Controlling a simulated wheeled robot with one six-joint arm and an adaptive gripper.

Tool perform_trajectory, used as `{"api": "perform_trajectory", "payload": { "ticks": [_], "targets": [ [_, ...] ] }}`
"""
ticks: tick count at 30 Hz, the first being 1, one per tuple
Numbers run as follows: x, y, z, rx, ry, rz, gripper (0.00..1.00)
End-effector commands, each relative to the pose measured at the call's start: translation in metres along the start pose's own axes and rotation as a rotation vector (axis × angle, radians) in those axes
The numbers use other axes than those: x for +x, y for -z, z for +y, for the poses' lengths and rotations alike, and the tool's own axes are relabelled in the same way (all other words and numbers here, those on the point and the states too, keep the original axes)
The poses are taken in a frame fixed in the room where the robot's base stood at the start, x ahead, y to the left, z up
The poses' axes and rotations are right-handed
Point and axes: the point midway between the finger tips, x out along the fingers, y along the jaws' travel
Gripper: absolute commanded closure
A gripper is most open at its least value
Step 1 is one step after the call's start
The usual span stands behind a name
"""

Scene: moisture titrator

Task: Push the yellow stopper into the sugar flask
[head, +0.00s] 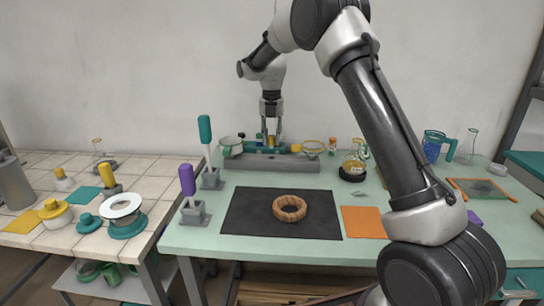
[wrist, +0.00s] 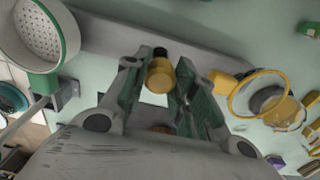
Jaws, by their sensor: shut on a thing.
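My gripper (head: 271,138) points down above the long grey rack (head: 255,163) at the back of the green table. In the wrist view its fingers (wrist: 161,90) are closed around a small yellow piece with a dark end, which looks like the yellow stopper (wrist: 159,76). In the head view the fingers largely hide this piece. A flask with amber liquid and a pale label (head: 355,162) stands on a black base to the right of the rack, apart from my gripper. I cannot tell for sure that it is the sugar flask.
A wooden ring (head: 290,208) lies on a black mat (head: 250,222). Purple (head: 187,180) and teal (head: 205,129) handled tools stand left. A blue jug (head: 433,148) is right.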

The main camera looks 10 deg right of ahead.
Motion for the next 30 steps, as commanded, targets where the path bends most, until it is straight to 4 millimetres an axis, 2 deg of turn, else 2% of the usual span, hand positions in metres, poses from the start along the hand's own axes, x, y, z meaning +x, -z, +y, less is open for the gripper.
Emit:
{"api": "perform_trajectory", "payload": {
  "ticks": [14, 30],
  "targets": [
    [-0.004, 0.0, 0.0, 0.0, -0.001, -0.001, 1.0],
    [-0.032, 0.0, 0.0, 0.0, -0.001, -0.002, 1.0]
  ]
}}
